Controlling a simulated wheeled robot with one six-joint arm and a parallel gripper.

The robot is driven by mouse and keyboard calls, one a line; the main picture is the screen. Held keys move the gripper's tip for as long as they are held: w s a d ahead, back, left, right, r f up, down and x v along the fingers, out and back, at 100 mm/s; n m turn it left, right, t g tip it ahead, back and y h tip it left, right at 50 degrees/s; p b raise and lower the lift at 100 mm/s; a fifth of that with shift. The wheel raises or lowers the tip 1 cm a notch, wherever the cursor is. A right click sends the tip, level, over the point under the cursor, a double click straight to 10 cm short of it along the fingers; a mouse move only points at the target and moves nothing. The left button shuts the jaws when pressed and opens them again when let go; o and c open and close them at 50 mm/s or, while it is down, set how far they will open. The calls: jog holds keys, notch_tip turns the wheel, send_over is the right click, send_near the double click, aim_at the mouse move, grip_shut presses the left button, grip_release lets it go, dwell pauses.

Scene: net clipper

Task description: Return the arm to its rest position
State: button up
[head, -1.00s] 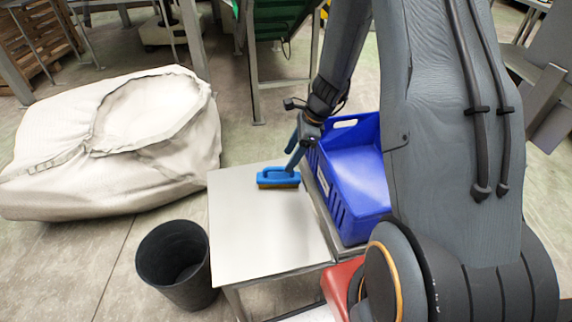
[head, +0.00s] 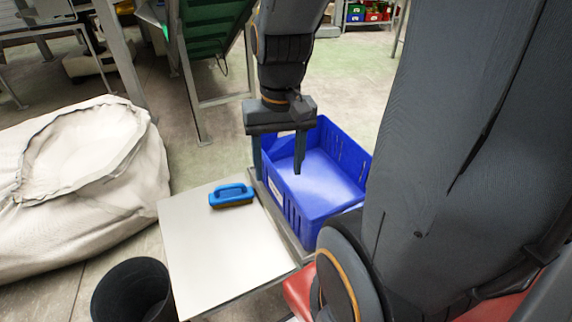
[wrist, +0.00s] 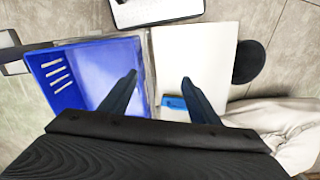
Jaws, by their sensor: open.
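My gripper (head: 279,168) hangs pointing down in the head view, its two fingers spread wide with nothing between them. It appears over the near-left side of a blue crate (head: 333,205), above the crate's rim. In the wrist view my gripper (wrist: 160,95) also shows its fingers well apart, one over the crate (wrist: 62,88) and one over the white table (wrist: 215,50). A blue-handled brush (head: 231,194) lies on the table, apart from the gripper; it shows partly behind a finger in the wrist view (wrist: 174,102).
The white table (head: 215,255) is otherwise bare. A black bin (head: 130,290) stands at its left front. A large pale sack (head: 90,200) lies on the floor at left. A green conveyor frame (head: 205,45) stands behind. Open floor (head: 355,85) shows beyond the crate.

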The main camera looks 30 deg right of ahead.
jog(key=shift+s+d+r+n+h, duration=0.15)
jog(key=shift+s+d+r+n, duration=0.05)
jog(key=shift+s+n, duration=0.25)
jog(key=shift+s+d+r+n+h, duration=0.2)
jog(key=shift+s+n, duration=0.15)
jog(key=shift+s, duration=0.2)
